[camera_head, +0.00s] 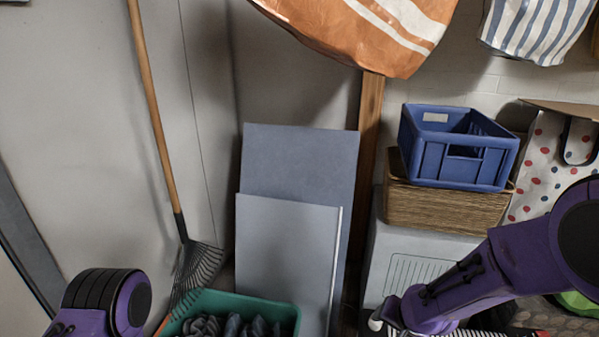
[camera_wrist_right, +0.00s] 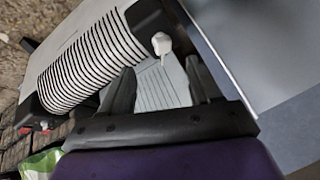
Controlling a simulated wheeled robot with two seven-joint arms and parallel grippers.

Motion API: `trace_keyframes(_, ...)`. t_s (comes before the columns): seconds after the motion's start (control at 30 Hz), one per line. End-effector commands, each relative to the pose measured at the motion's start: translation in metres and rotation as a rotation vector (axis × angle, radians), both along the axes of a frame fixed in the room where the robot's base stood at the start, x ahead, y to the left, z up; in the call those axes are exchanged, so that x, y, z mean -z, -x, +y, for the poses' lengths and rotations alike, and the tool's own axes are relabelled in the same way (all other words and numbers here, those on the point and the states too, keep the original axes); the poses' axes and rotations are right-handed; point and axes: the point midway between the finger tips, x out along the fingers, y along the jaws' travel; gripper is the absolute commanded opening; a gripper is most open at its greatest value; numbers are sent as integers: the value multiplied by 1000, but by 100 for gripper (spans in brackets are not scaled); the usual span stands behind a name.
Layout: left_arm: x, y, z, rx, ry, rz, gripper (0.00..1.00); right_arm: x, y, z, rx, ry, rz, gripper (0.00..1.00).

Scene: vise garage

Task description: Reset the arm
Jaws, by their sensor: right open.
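My right arm (camera_head: 480,280) comes in from the right in the head view, reaching down and left to the lower middle. Its gripper (camera_head: 388,316) is at the bottom edge, partly cut off. In the right wrist view the gripper (camera_wrist_right: 160,68) has its two dark fingers spread apart. A small white knob (camera_wrist_right: 162,45) shows beyond and between the fingertips; I cannot tell whether they touch it. A black-and-white striped cylinder (camera_wrist_right: 90,65) with dark ends lies to the left of the knob. My left arm (camera_head: 105,305) shows at the lower left; its gripper is out of the picture.
A green bin (camera_head: 290,313) with dark items stands at the bottom. Grey panels (camera_head: 285,235) lean behind it, with a rake (camera_head: 160,130) to the left. A blue crate (camera_head: 440,165) sits on a wicker box (camera_head: 430,208) beyond my right arm. An orange bag (camera_head: 350,30) hangs above.

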Motion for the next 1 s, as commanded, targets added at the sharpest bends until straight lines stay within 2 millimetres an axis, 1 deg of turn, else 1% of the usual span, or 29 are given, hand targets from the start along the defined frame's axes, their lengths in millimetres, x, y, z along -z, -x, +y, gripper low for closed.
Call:
trace_keyframes(0.1, 0, 0, 0, 0, 0, 0, 56, 26, 10, -12, 16, 31, -89, 63)
trace_keyframes(0.17, 0, 0, 0, 0, 0, 0, 56, 47, 24, -23, 33, 67, -131, 63)
trace_keyframes(0.2, 0, 0, 0, 0, 0, 0, 56, 64, 40, -33, 49, 99, -151, 63)
trace_keyframes(0.27, 0, 0, 0, 0, 0, 0, 56, 91, 73, -49, 73, 159, -159, 63)
trace_keyframes(0.3, 0, 0, 0, 0, 0, 0, 56, 106, 97, -59, 89, 199, -151, 63)
trace_keyframes(0.37, 0, 0, 0, 0, 0, 0, 56, 124, 131, -71, 108, 244, -126, 63)
trace_keyframes(0.4, 0, 0, 0, 0, 0, 0, 56, 134, 153, -77, 117, 267, -101, 63)
trace_keyframes(0.47, 0, 0, 0, 0, 0, 0, 56, 147, 184, -83, 127, 289, -52, 63)
trace_keyframes(0.5, 0, 0, 0, 0, 0, 0, 56, 155, 203, -85, 131, 296, -14, 63)
trace_keyframes(0.57, 0, 0, 0, 0, 0, 0, 56, 166, 231, -87, 127, 301, 51, 63)
trace_keyframes(0.6, 0, 0, 0, 0, 0, 0, 56, 172, 249, -88, 122, 304, 95, 63)
trace_keyframes(0.67, 0, 0, 0, 0, 0, 0, 56, 183, 276, -89, 117, 309, 158, 63)
trace_keyframes(0.7, 0, 0, 0, 0, 0, 0, 56, 189, 293, -89, 112, 311, 199, 63)
trace_keyframes(0.73, -15, 0, 0, 0, 1, 1, 56, 175, 295, -89, 111, 312, 204, 63)
trace_keyframes(0.77, -31, 0, 0, 0, 0, 1, 56, 158, 291, -89, 112, 311, 194, 63)
trace_keyframes(0.8, -43, 0, 0, 0, 0, 0, 56, 145, 291, -89, 112, 311, 193, 63)
trace_keyframes(0.87, -61, 0, 0, 0, -1, -1, 56, 128, 291, -89, 112, 311, 193, 63)
trace_keyframes(0.97, -94, 0, 0, 0, 0, 0, 56, 95, 290, -89, 113, 309, 193, 63)
trace_keyframes(1.0, -108, 0, 0, 0, 0, 0, 56, 80, 290, -89, 113, 310, 192, 63)
